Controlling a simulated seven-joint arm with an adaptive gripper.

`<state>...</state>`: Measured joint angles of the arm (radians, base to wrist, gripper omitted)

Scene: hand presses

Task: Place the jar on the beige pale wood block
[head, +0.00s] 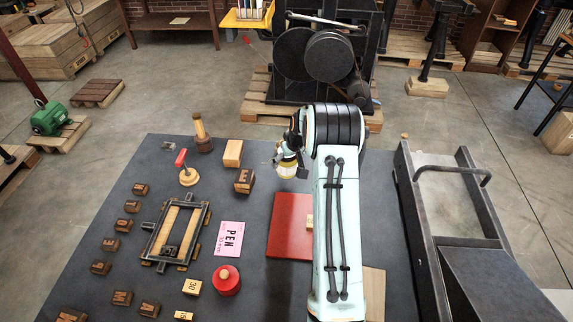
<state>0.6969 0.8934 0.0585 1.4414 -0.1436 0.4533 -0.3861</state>
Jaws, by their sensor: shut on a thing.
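My gripper (291,158) is near the far edge of the dark table, right of the middle. It is shut on a small jar (287,170) with a pale yellowish band, partly covered by the fingers. I cannot tell how far the jar is above the table. A beige pale wood block (232,153) without a visible letter stands on the table to the left of my gripper, apart from the jar. Its top looks bare.
A dark letter block (244,181) stands just in front of the pale block. A wooden-handled tool (202,134) and a red-handled stamp (187,170) stand to its left. A red plate (288,227) lies nearer, partly behind my arm. A metal press bed (450,210) bounds the right.

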